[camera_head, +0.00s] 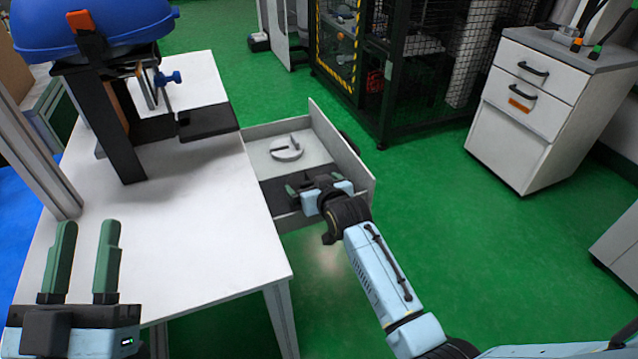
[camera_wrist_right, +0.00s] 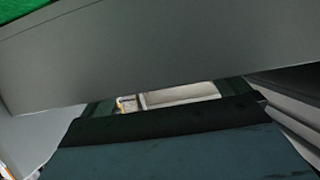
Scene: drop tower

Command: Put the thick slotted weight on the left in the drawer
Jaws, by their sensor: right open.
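A pale grey slotted weight (camera_head: 287,148), a round disc with a slot, lies in the open drawer (camera_head: 343,150) under the right side of the white table. It sits in the light far part of the drawer. I see no other slotted weight. My right gripper (camera_head: 308,184) is open over the darker near part of the drawer, apart from the weight. In the right wrist view a grey panel (camera_wrist_right: 150,60) fills much of the picture, and the weight cannot be made out. My left gripper (camera_head: 88,228) is open and empty at the table's lower left.
The white tabletop (camera_head: 200,230) is clear in front. At its back stands a dark stand (camera_head: 110,130) with a blue dome (camera_head: 95,20) and a blue knob. A black cage (camera_head: 400,70) and a white drawer cabinet (camera_head: 535,100) stand beyond, on green floor.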

